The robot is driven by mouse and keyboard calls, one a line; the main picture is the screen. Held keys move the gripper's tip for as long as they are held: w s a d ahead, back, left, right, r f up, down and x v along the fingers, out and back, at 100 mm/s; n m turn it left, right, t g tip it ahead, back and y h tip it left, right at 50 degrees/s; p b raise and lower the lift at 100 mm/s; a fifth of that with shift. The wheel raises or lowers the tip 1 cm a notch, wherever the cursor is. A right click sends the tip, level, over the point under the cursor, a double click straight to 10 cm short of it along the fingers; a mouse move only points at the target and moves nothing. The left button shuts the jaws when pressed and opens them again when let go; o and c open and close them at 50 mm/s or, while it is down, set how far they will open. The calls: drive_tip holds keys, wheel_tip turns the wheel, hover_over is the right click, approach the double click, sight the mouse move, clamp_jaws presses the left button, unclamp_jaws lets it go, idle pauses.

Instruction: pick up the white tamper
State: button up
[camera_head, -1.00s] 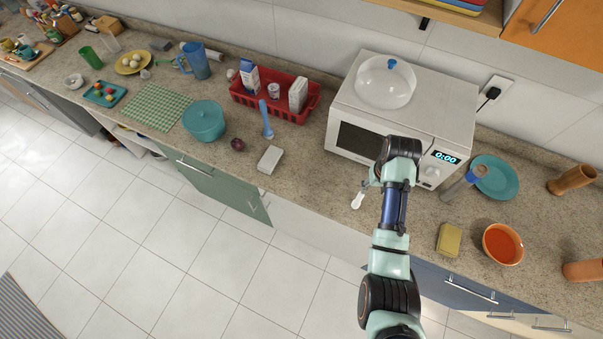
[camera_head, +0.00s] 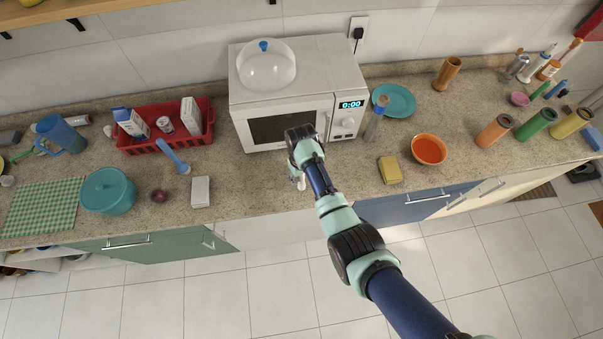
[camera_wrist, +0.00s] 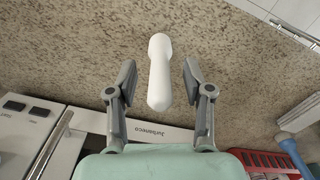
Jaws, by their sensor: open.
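The white tamper (camera_wrist: 159,75) lies on the speckled counter, in the middle of the wrist view. It is a smooth white piece with a rounded knob at one end. My gripper (camera_wrist: 158,78) is open, with one finger on each side of the tamper and a gap to both. In the head view my gripper (camera_head: 299,179) is above the counter in front of the microwave. Only a small part of the white tamper (camera_head: 301,184) shows there; the rest is hidden by my arm. Whether the fingertips are at its height I cannot tell.
The white microwave (camera_head: 290,95) with a clear dome (camera_head: 266,70) on top stands just behind. A grey-white block (camera_head: 200,191) lies to the left, a yellow sponge (camera_head: 390,169) and orange bowl (camera_head: 429,150) to the right. The counter around the tamper is clear.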

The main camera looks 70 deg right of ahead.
clamp_jaws()
idle(0.4)
wheel_tip(320, 180, up, 20)
drive_tip(key=p, duration=0.6)
